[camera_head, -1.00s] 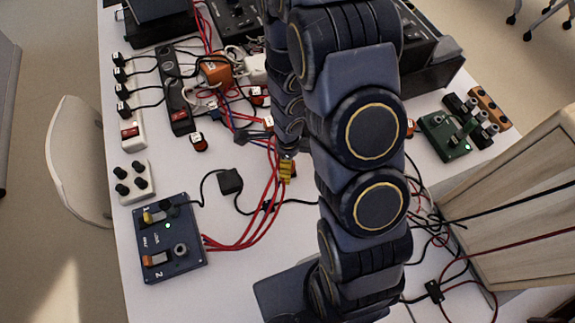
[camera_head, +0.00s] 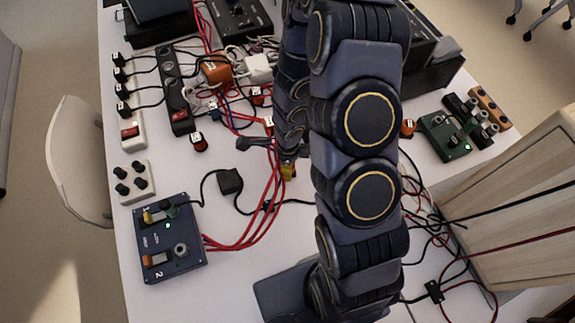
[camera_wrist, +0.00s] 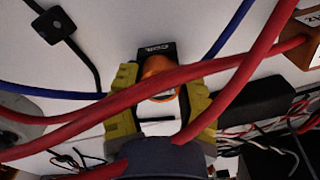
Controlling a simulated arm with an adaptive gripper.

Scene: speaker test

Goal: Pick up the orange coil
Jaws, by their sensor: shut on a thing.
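The orange coil (camera_wrist: 155,66) is in the middle of the wrist view, with a black part carrying white lettering at its far end. My gripper (camera_wrist: 160,98) has its yellow fingers on both sides of the coil, shut on it. Red cables cross in front of the coil and fingers and hide part of both. In the head view my gripper (camera_head: 287,172) shows only as a small yellow patch beside the red cables, mostly hidden by my arm. I cannot make out the held coil there.
Red cables (camera_head: 262,215) run from a blue switch box (camera_head: 170,238) past my gripper. Small labelled orange-and-black pieces (camera_head: 199,143) stand nearby. A black power strip (camera_head: 176,95) and an orange box (camera_head: 217,70) lie behind. A green board (camera_head: 440,135) is at the right.

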